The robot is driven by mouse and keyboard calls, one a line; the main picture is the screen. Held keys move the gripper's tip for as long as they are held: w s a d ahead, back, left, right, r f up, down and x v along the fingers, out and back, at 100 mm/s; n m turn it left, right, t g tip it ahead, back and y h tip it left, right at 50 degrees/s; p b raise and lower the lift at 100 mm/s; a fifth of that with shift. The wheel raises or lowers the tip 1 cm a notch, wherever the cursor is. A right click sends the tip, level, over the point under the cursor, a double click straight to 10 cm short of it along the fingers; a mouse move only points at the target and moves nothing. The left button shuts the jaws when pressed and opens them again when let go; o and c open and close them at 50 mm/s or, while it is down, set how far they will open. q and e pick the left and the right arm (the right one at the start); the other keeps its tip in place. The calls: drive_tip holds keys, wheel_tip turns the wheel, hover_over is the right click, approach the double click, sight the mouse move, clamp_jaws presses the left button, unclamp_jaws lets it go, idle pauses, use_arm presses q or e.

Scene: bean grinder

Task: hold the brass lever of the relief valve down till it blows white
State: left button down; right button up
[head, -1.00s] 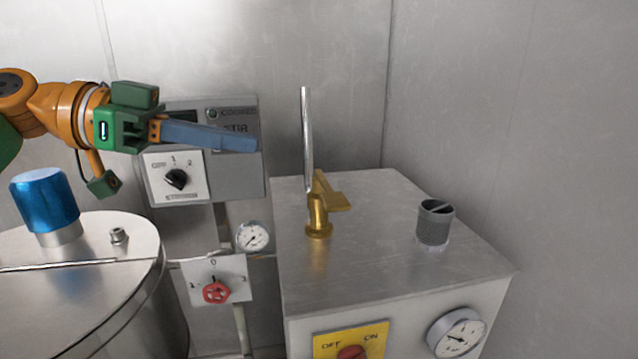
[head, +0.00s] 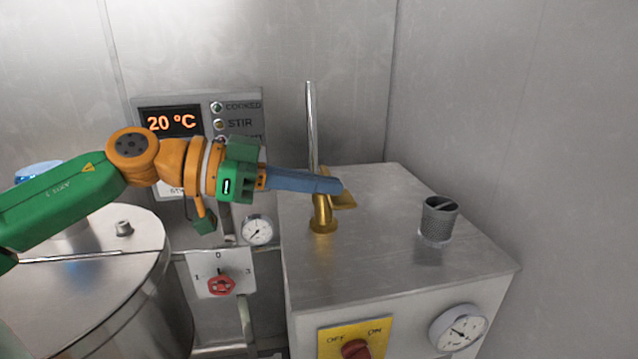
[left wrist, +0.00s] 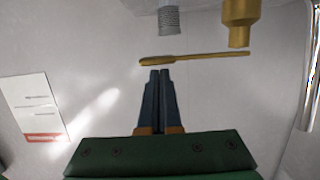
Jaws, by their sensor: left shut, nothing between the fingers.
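The left wrist view shows the lever (left wrist: 200,57) as a thin strip beside the valve body (left wrist: 239,20). My left gripper (head: 337,186) is shut and empty. Its blue fingers cross in front of the valve's upper part and hide some of it. In the left wrist view the fingertips (left wrist: 160,73) lie close to the lever, with a small gap in the picture. No white plume shows. My right gripper is out of view.
A thin upright silver pipe (head: 311,125) rises at the valve. A dark mesh cylinder (head: 439,218) stands to the right on the steel box (head: 385,265). A control panel reading 20 °C (head: 171,122) is behind my arm, and a steel kettle (head: 90,285) is at left.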

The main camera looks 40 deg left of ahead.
use_arm(q)
drive_tip(key=shift+d, duration=0.1)
